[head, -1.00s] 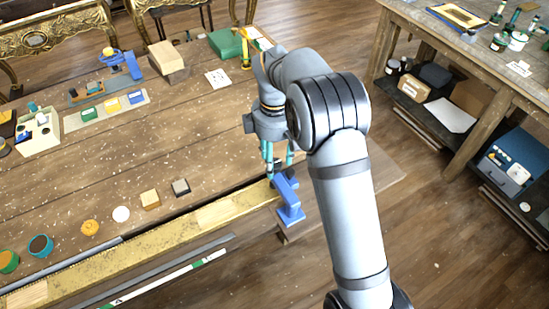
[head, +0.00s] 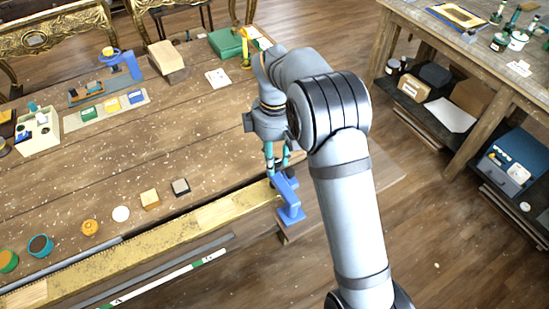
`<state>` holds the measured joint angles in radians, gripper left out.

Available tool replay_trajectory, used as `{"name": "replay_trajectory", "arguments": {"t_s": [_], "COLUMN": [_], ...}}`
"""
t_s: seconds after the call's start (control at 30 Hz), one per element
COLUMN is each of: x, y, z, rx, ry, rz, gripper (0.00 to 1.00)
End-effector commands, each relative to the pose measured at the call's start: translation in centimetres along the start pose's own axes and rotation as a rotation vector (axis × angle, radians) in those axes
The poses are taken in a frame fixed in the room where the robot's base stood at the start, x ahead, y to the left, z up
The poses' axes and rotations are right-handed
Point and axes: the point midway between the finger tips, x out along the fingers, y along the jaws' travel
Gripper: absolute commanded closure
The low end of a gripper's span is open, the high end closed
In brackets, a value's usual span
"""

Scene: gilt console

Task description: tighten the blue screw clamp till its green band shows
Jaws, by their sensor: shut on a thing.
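The blue screw clamp (head: 289,203) sits at the right end of the gilt rail (head: 150,241), near the table's right edge. My gripper (head: 277,173) points down over the top of the clamp, its teal fingers shut on the clamp's screw top. The fingers and a dark piece between them cover most of the screw. I cannot see a green band on this clamp. A second blue clamp (head: 127,64) with a yellow-orange knob stands at the back left of the table.
A tan block (head: 166,56) and a green box (head: 227,43) stand at the back. The middle of the table is clear.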

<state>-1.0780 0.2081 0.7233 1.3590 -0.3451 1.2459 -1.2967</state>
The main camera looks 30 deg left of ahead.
Motion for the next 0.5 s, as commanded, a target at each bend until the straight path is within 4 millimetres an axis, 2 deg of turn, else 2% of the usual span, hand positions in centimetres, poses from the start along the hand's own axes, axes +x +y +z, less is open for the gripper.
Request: {"name": "replay_trajectory", "arguments": {"t_s": [0.27, 0.5], "x": [0.12, 0.1], "y": [0.03, 0.05], "z": [0.02, 0.01], "rx": [0.17, 0.392], "ry": [0.001, 0.002], "rz": [0.0, 0.001], "gripper": [0.95, 0.95]}}
